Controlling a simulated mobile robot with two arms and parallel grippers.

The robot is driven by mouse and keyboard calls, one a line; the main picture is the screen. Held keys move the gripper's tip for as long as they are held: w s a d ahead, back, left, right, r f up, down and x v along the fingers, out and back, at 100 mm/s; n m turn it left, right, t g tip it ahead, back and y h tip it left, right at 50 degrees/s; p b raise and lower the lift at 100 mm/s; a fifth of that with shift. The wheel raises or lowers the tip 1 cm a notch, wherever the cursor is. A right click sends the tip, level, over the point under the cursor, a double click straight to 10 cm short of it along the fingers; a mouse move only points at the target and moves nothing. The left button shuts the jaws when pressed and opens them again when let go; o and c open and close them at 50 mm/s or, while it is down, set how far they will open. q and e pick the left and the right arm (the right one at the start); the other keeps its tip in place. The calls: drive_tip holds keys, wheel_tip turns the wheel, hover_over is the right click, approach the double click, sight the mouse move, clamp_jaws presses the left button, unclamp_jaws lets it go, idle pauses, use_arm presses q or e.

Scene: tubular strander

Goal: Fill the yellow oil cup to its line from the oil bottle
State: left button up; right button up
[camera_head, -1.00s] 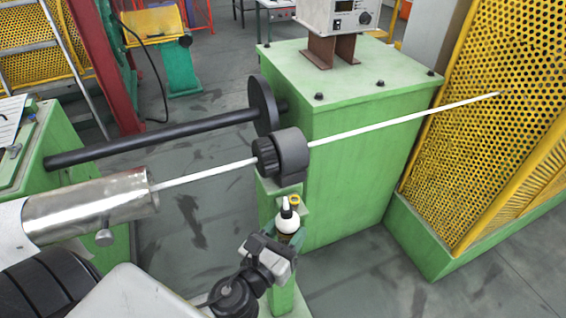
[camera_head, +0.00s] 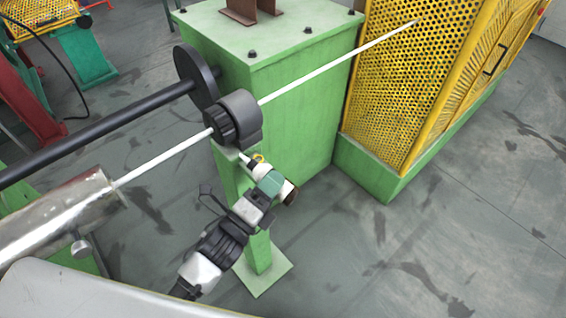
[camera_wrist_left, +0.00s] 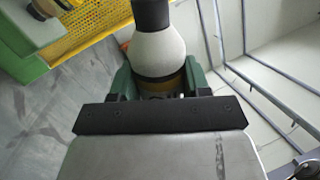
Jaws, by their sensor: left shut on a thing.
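The oil bottle is white with a dark neck and a brown base. In the head view the bottle (camera_head: 261,170) is tilted far over, its neck up and left, its base down and right. My left gripper (camera_head: 271,184) has green fingers shut around the bottle's body. In the left wrist view the bottle's white shoulder (camera_wrist_left: 158,52) stands between the fingers. The yellow oil cup (camera_head: 258,157) shows only as a small yellow edge behind the bottle's neck, on the green post. Its line and oil level are hidden. My right gripper is not in view.
A black round die holder (camera_head: 240,118) with a white rod through it sits just above the bottle. A dark bar with a disc (camera_head: 196,77) runs behind. A green machine block (camera_head: 290,100) and yellow perforated guard (camera_head: 410,90) stand beyond. Open floor lies to the right.

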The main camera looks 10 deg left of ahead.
use_arm(q)
drive_tip(key=r+n, duration=0.1)
drive_tip(key=w+d+r+n+h, duration=0.1)
drive_tip(key=w+r+n, duration=0.1)
drive_tip(key=shift+d+g+p, duration=0.3)
drive_tip(key=shift+g, duration=0.1)
drive_tip(key=shift+w+r+n+h, duration=0.1)
drive_tip(key=shift+r+n+h, duration=0.1)
drive_tip(key=shift+n+h, duration=0.15)
drive_tip(key=shift+w+a+r+n+t+y+p, duration=0.1)
drive_tip(key=shift+w+a+r+n+y+p, duration=0.35)
drive_tip(key=shift+n+p, duration=0.8)
drive_tip(key=shift+w+a+r+n+t+y+p, duration=0.1)
drive_tip(key=shift+w+a+r+n+y+p, duration=0.35)
drive_tip(key=shift+n, duration=1.55)
drive_tip(key=shift+w+a+r+n+t+y+p, duration=0.1)
drive_tip(key=shift+a+n+y+p, duration=0.1)
drive_tip(key=shift+n+y+p, duration=1.05)
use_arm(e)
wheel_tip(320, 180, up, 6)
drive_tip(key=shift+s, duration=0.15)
use_arm(q)
drive_tip(key=shift+n+h+b, duration=0.3)
drive_tip(key=shift+n+h, duration=0.15)
drive_tip(key=shift+h, duration=0.05)
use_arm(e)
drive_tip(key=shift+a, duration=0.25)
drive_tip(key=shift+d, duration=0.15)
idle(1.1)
